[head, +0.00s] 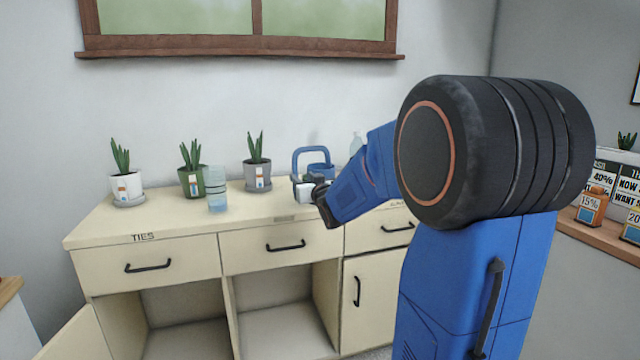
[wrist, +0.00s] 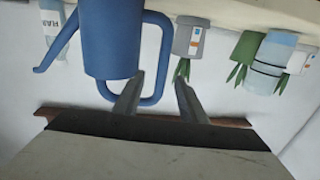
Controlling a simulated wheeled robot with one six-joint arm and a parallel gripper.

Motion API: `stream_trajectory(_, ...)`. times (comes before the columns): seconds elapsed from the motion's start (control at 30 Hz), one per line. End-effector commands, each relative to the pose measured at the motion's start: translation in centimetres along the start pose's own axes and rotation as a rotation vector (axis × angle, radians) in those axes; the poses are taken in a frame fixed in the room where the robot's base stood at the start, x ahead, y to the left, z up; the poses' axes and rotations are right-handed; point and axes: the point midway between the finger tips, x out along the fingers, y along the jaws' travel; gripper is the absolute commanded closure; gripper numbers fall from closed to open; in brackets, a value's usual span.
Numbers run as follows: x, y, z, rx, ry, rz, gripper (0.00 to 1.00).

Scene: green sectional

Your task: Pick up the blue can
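The blue can is a watering can (head: 318,169) with a looped handle, standing on the cream counter behind my gripper (head: 306,188) in the head view. In the wrist view, which is upside down, the blue can (wrist: 108,40) fills the upper left, its spout to the left and its handle loop to the right. My gripper (wrist: 158,80) shows two grey fingers spread apart with nothing held. The left finger overlaps the handle loop, and part of the loop shows between the fingertips. I cannot tell whether the handle lies between them in depth. My arm hides part of the counter's right side.
The cream counter (head: 160,222) also holds a white potted plant (head: 126,187), a green one (head: 191,181), a grey one (head: 257,175) and a clear blue-banded cylinder (head: 216,190). A clear bottle (head: 356,144) stands behind my arm. A brown-framed window (head: 240,45) is above.

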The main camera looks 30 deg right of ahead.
Motion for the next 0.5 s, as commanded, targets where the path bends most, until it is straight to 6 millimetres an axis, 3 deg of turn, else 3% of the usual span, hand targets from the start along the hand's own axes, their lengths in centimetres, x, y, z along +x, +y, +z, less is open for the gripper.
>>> stream_trajectory(0.3,4.8,-0.1,0.1,0.001,-0.001,-0.001,0.62)
stream_trajectory(0.5,5.8,-0.1,0.0,0.001,-0.001,0.0,0.62)
